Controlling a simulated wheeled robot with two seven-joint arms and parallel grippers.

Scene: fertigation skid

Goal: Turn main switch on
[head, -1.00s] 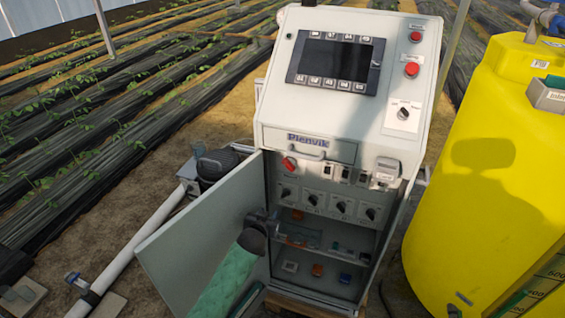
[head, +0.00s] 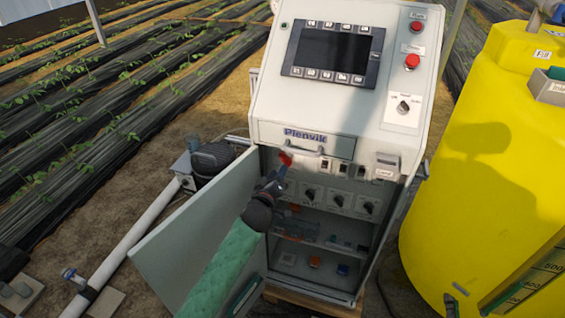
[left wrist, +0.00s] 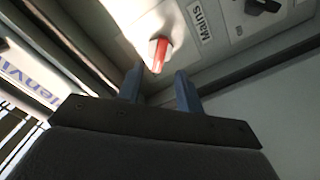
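The main switch (head: 285,159) is a red rotary handle at the upper left of the panel inside the open cabinet. In the left wrist view its red handle (left wrist: 160,54) stands out from a pale base beside a "Mains" label (left wrist: 201,24). My left gripper (head: 279,174) is just below the switch. In the left wrist view the two blue-grey fingers (left wrist: 158,88) are apart, with the red handle just beyond the tips and between their lines. Nothing is between the fingers. I cannot tell the handle's on or off position. My right gripper is in neither view.
The cabinet door (head: 198,225) stands open to the left, beside my left arm. Several black rotary knobs (head: 310,195) sit right of the switch, and a shelf with small parts is below. A drawer with a handle (head: 305,141) is above. A yellow tank (head: 480,170) stands right.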

